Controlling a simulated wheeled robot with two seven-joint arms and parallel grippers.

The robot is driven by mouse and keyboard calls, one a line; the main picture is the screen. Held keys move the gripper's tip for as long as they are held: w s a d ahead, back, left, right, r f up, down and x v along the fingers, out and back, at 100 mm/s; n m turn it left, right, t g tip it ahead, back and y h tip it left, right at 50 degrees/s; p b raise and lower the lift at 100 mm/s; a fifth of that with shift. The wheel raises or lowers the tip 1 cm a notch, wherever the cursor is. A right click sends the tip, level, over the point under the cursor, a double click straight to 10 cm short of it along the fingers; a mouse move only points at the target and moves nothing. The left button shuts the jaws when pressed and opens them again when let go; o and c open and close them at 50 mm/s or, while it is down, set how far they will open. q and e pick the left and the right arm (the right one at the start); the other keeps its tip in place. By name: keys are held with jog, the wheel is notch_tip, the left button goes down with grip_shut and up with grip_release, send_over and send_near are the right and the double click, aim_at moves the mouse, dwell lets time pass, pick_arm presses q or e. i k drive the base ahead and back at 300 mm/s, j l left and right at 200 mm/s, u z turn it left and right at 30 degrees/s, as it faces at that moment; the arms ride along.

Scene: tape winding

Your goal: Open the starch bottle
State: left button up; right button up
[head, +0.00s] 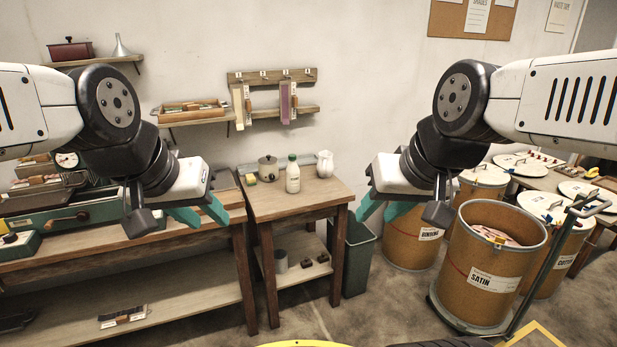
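A white bottle with a pale label and a small top (292,176) stands upright on a small wooden table (315,196) in the middle of the head view. It looks like the starch bottle; its label is too small to read. My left gripper (198,217) has teal fingers spread apart, empty, to the left of the bottle and nearer to me. My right gripper (382,208) also has its teal fingers apart, empty, to the right of the bottle. Neither gripper touches the bottle or the table.
A lidded grey pot (268,168) stands left of the bottle and a white pitcher (325,163) right of it. A longer workbench (120,242) is at the left. A dark bin (358,255) and several fibre drums, one labelled SATIN (488,265), stand right. Floor ahead is partly clear.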

aim_at(292, 172)
jog(key=i+l+u, duration=0.35)
jog(key=i+l, duration=0.4)
jog(key=i+l+u, duration=0.3)
jog(key=i+l, duration=0.55)
jog(key=l, duration=0.15)
jog(key=j, duration=0.2)
